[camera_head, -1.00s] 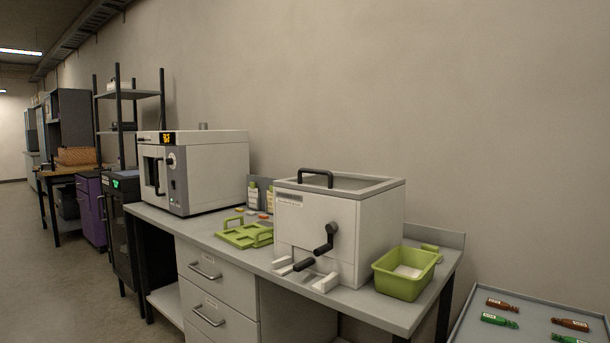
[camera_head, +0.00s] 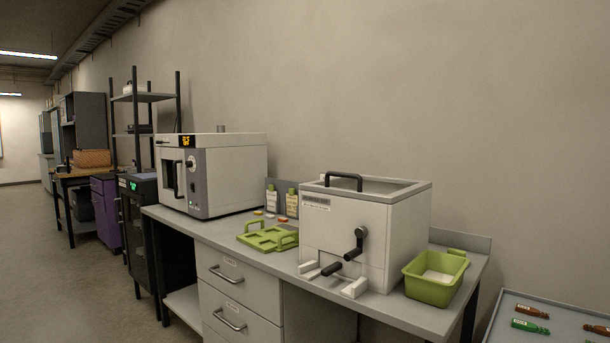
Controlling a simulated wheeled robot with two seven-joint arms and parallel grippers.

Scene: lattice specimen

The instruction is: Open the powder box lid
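The powder box (camera_head: 345,238) is a white cube-shaped box on the grey bench. Its lid (camera_head: 400,187) is a grey-framed panel on top with a black handle (camera_head: 343,177) near the front left, and it lies shut. A black crank (camera_head: 357,243) sits on the front face. White blocks and a second black grip (camera_head: 331,269) are at the front base. Neither of my grippers shows in the head view.
A green bin (camera_head: 432,289) stands right of the box, and a green tray (camera_head: 267,238) lies to its left. A white oven-like machine (camera_head: 225,177) stands farther left. A grey table (camera_head: 510,306) with bottles is at lower right. Open floor (camera_head: 60,290) lies at left.

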